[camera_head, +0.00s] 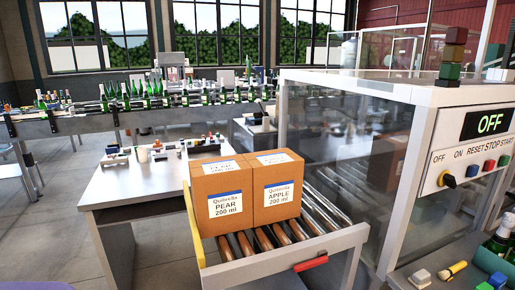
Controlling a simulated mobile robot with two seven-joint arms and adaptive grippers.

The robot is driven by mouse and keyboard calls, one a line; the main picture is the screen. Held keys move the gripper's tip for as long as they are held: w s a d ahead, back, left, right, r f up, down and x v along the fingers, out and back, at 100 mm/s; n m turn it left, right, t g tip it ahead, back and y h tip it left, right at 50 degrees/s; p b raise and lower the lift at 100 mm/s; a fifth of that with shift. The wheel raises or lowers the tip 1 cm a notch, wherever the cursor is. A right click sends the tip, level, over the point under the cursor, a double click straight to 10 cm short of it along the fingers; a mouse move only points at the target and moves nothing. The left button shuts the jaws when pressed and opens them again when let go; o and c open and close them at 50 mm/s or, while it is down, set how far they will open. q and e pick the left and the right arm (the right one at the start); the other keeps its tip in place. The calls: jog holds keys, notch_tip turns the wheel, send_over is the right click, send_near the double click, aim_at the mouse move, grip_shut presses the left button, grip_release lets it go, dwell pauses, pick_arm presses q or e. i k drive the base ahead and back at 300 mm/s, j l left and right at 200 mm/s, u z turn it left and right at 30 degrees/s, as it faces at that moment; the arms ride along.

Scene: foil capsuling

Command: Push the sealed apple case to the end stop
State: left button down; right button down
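The apple case (277,192) is a closed brown carton with a white label reading "Quintella APPLE 200 ml". It stands upright on the roller conveyor (318,214), close against the right side of the pear case (222,203), a similar carton. Both sit near the conveyor's left end, beside a yellow edge rail (195,228). Which part is the end stop, I cannot tell for certain. Bare rollers show in front of and to the right of the cases.
A glass-walled machine (340,130) stands at the right, with a control panel (474,158) showing OFF. A red handle (311,263) is on the conveyor's front frame. A worktable (134,183) with small parts stands left. A bottle line (140,103) runs behind.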

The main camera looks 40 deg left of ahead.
aim_at(278, 174)
jog(key=k+j, duration=0.15)
jog(key=j, duration=0.2)
jog(key=k+j+z, duration=0.15)
jog(key=j, duration=0.25)
jog(key=k+j, duration=0.2)
jog(key=j, duration=0.15)
jog(key=i+z, duration=0.05)
